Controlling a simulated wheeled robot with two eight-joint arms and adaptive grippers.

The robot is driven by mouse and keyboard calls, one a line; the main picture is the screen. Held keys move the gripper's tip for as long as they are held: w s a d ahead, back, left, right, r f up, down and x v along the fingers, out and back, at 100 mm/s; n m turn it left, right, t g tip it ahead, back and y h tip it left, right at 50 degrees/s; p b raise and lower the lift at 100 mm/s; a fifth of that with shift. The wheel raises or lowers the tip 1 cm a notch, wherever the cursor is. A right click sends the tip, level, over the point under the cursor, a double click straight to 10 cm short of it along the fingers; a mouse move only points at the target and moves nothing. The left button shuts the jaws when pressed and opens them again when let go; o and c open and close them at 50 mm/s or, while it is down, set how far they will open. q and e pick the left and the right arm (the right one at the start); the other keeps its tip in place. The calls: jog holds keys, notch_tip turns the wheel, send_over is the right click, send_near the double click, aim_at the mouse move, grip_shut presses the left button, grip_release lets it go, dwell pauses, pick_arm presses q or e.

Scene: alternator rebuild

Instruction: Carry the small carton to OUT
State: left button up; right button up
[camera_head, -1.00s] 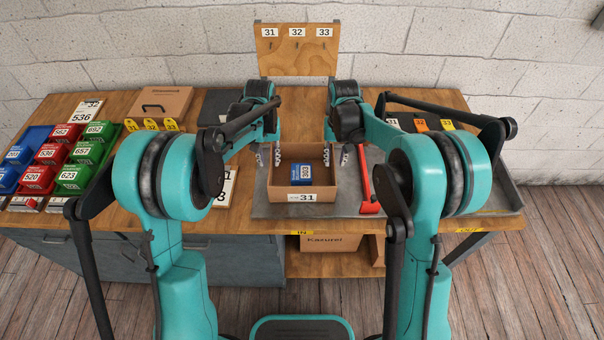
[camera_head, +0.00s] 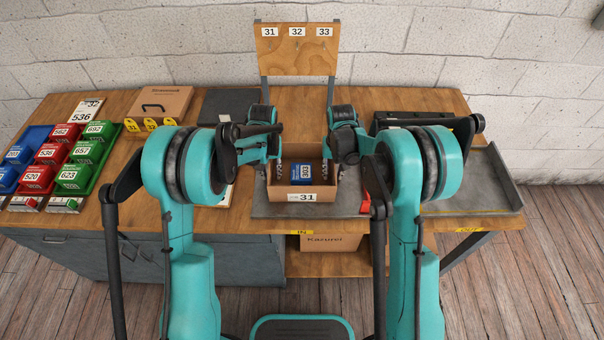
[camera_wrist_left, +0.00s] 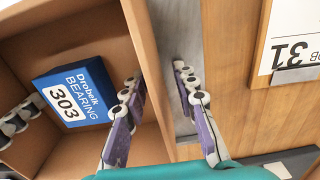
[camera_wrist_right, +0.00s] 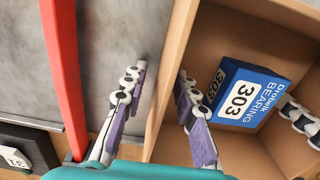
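The small carton (camera_head: 290,197) is an open brown box with a "31" label on its front, standing on a grey mat. A blue bearing box marked 303 (camera_head: 302,174) lies inside; it also shows in the left wrist view (camera_wrist_left: 75,92) and the right wrist view (camera_wrist_right: 240,93). My left gripper (camera_wrist_left: 155,85) is open astride the carton's left wall, one finger inside and one outside. My right gripper (camera_wrist_right: 160,78) is open astride the right wall the same way. A gap shows between fingers and wall on both sides. A yellow OUT label (camera_head: 468,229) is on the table's right front edge.
A red bar (camera_wrist_right: 65,75) lies just right of the carton. A grey tray-like surface (camera_head: 475,190) at the table's right end looks clear. Red, green and blue bins (camera_head: 65,155) stand at the left. A board (camera_head: 297,45) with hooks 31 to 33 stands behind.

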pick_arm(q)
grip_shut()
pick_arm(e)
grip_shut()
pick_arm(q)
jog(key=shift+r, duration=0.1)
pick_arm(e)
jog(key=shift+r, duration=0.1)
